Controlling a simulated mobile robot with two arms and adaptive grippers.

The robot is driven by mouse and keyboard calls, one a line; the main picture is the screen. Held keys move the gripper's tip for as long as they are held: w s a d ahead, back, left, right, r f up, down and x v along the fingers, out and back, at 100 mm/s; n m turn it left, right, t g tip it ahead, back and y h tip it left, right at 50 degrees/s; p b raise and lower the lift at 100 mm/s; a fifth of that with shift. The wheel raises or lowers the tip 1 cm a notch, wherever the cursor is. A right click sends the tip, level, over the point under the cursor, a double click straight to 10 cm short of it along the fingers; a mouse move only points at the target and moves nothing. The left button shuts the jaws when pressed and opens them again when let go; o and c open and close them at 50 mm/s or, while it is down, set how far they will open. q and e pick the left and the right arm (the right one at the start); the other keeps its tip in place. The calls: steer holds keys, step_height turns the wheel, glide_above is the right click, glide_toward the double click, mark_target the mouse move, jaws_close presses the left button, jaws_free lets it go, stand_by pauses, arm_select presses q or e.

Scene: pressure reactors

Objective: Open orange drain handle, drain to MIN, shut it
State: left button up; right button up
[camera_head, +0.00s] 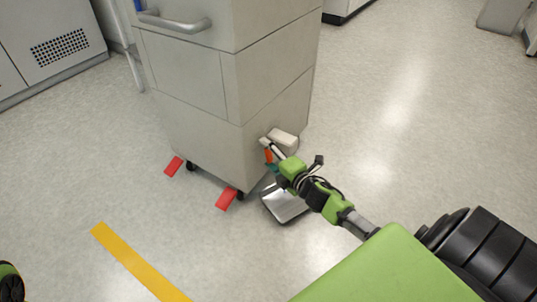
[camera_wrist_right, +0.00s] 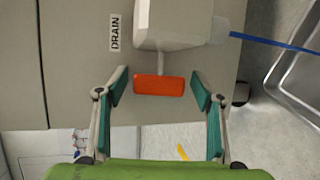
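The orange drain handle (camera_wrist_right: 158,85) is a short bar on a stem from a pale valve body (camera_wrist_right: 170,22) on the grey cabinet. A DRAIN label (camera_wrist_right: 115,32) is beside it. My right gripper (camera_wrist_right: 160,90) is open, its teal-padded fingers on either side of the handle with small gaps. In the head view the right gripper (camera_head: 270,156) is at the cabinet's lower corner, by the orange handle (camera_head: 268,155). A thin blue streak (camera_wrist_right: 275,42) runs from the spout towards the tray and looks like liquid. No MIN mark shows. My left gripper is out of view.
A metal tray (camera_head: 285,207) is on the floor beneath the valve. The grey cabinet (camera_head: 225,75) stands on castors, with red floor marks (camera_head: 226,199) near it. Yellow tape (camera_head: 135,262) crosses the floor at front left. The floor to the right is clear.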

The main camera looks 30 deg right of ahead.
steer(key=shift+s, duration=0.1)
steer(key=v, duration=0.8)
stand_by(0.3)
stand_by(6.7)
